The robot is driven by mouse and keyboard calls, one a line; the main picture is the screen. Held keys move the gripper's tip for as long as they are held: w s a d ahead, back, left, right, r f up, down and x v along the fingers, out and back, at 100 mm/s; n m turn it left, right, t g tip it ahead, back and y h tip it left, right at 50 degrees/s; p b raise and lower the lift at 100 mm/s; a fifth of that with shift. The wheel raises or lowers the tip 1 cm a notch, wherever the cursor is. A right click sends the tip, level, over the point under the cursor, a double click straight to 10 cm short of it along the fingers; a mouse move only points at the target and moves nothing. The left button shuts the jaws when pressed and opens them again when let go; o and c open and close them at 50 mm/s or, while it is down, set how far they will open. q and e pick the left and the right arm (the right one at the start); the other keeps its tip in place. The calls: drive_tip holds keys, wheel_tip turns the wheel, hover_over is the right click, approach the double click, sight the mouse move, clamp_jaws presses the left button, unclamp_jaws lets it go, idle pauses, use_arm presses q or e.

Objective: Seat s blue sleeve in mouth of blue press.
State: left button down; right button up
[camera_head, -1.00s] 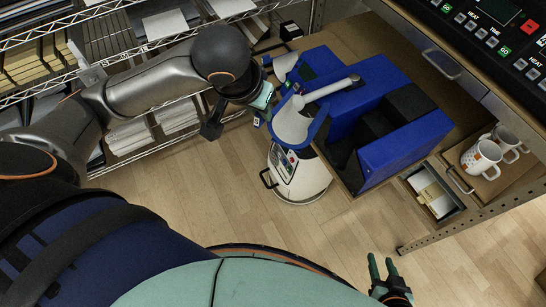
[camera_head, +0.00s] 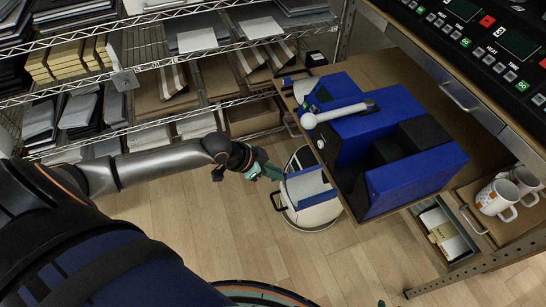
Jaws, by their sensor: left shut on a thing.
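My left gripper (camera_head: 268,171) is shut on the blue sleeve (camera_head: 308,188), a curved pale piece with a blue band. It holds the sleeve out to the right, in front of a white round canister, apart from the press. The blue press (camera_head: 345,140) stands on the brown bench to the upper right of the sleeve, with a white lever across its top. I cannot make out the inside of its mouth. Only a tiny dark tip of what seems to be my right gripper (camera_head: 381,303) shows at the bottom edge, so its jaws are hidden.
The white canister (camera_head: 316,215) with a black handle stands on the wooden floor below the sleeve. Wire shelves (camera_head: 180,55) with books and boxes fill the back left. White mugs (camera_head: 496,197) and an open drawer (camera_head: 443,233) are at the right. The front floor is clear.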

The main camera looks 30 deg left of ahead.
use_arm(q)
drive_tip(key=shift+w+a+f, duration=0.1)
drive_tip(key=shift+a+f, duration=0.15)
drive_tip(key=shift+f, duration=0.05)
drive_tip(key=shift+w+d+f+b, duration=0.1)
drive_tip(key=shift+w+d+b, duration=0.35)
drive_tip(key=shift+w+b, duration=0.1)
drive_tip(key=shift+w+d+f+b, duration=0.1)
drive_tip(key=shift+w+d+b, duration=1)
drive_tip(key=shift+w+d, duration=0.65)
drive_tip(key=shift+w+d+r+b, duration=0.1)
drive_tip(key=shift+w+d+b, duration=1.1)
drive_tip(key=shift+w, duration=0.95)
drive_tip(key=shift+w+d+f+b, duration=0.1)
drive_tip(key=shift+w+d+b, duration=0.9)
drive_tip(key=shift+w+d, duration=0.8)
drive_tip(key=shift+w+a, duration=0.1)
drive_tip(key=shift+w, duration=0.05)
drive_tip(key=c, duration=0.8)
unclamp_jaws()
drive_tip(key=shift+o, duration=0.2)
drive_tip(key=shift+a+f, duration=0.1)
drive_tip(key=shift+f, duration=0.05)
drive_tip(key=o, duration=0.8)
drive_tip(key=shift+c, duration=0.2)
